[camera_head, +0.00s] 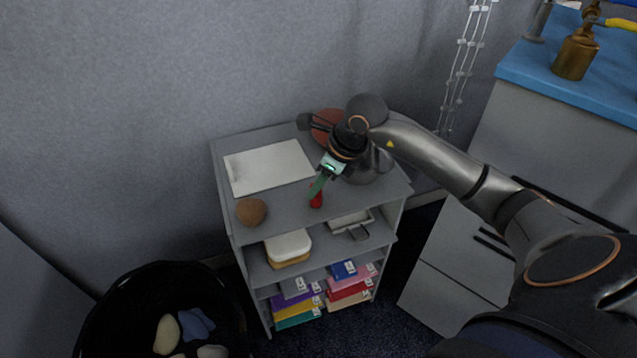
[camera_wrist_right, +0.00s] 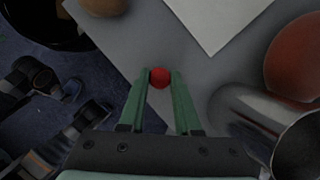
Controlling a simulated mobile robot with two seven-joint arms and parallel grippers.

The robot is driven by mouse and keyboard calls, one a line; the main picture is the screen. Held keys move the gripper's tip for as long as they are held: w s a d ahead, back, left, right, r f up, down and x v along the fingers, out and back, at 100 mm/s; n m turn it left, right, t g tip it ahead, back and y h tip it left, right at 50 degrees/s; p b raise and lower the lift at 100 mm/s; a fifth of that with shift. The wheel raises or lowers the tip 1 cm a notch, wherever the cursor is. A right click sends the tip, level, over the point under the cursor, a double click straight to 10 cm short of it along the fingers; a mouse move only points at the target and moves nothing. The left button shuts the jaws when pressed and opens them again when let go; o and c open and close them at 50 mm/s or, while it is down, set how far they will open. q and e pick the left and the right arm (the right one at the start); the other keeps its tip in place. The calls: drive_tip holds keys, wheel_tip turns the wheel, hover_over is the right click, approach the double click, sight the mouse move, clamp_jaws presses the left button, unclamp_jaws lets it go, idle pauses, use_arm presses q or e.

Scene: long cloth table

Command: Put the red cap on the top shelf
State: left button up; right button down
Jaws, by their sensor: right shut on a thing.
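The red cap (camera_head: 316,200) is small and sits between the green fingertips of my right gripper (camera_head: 318,188). It also shows as a round red shape in the right wrist view (camera_wrist_right: 160,78), with a finger on each side. The gripper is shut on it. The cap is over the front part of the grey top shelf (camera_head: 285,212); I cannot tell whether it touches the surface. My left gripper is not in view.
On the top shelf are a white sheet (camera_head: 268,166), a brown round object (camera_head: 251,211), a reddish round object (camera_head: 326,128) and a shiny metal vessel (camera_head: 368,168). Lower shelves hold a sponge-like block (camera_head: 288,247) and several coloured boxes. A black bin (camera_head: 112,312) stands at front left.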

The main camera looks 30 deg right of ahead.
drive_tip(key=shift+f, duration=0.2)
drive_tip(key=c, duration=0.6)
unclamp_jaws()
drive_tip(key=shift+r, duration=0.1)
